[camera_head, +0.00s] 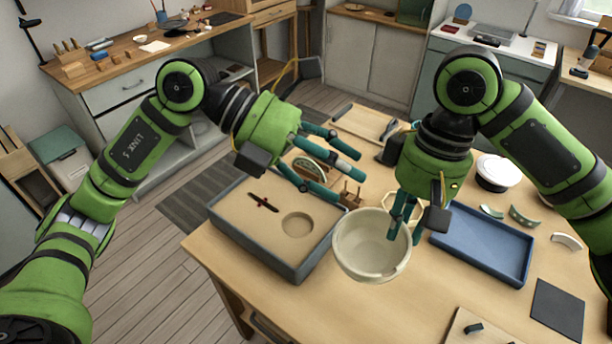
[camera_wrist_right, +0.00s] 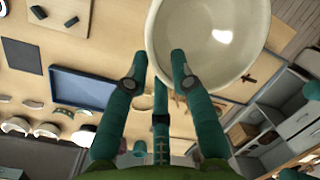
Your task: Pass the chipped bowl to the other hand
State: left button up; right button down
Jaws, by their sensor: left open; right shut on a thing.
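The chipped bowl (camera_head: 362,258) is cream coloured with a notch in its rim. My right gripper (camera_head: 402,220) is shut on the bowl's right rim and holds it, seemingly above the table between the sand box and the blue tray. In the right wrist view the bowl (camera_wrist_right: 215,40) fills the upper middle, with the right gripper's fingers (camera_wrist_right: 160,75) at its rim. My left gripper (camera_head: 330,165) is open and empty, above and to the left of the bowl, its fingers pointing right. It is apart from the bowl.
A sand box (camera_head: 228,225) with a round hollow stands left of the bowl. A blue tray (camera_head: 482,244) lies to the right, with curved shards (camera_head: 524,216) and a white round dish (camera_head: 496,172) beyond. A dark square pad (camera_head: 558,308) lies front right on the wooden table (camera_head: 340,310).

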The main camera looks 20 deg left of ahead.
aim_at(348, 214)
pick_arm(q)
jog(key=s+a+f+m+t+y, duration=0.2)
jog(key=a+y, duration=0.2)
jog(key=y, duration=0.1)
jog(key=x, duration=1.2)
jog(key=shift+w+r, duration=0.1)
jog(key=shift+w, duration=0.1)
jog(key=c, duration=1.2)
grip_shut()
pick_arm(e)
jog(key=c, duration=1)
grip_release()
jog(key=shift+a, duration=0.1)
jog(key=shift+r, duration=0.1)
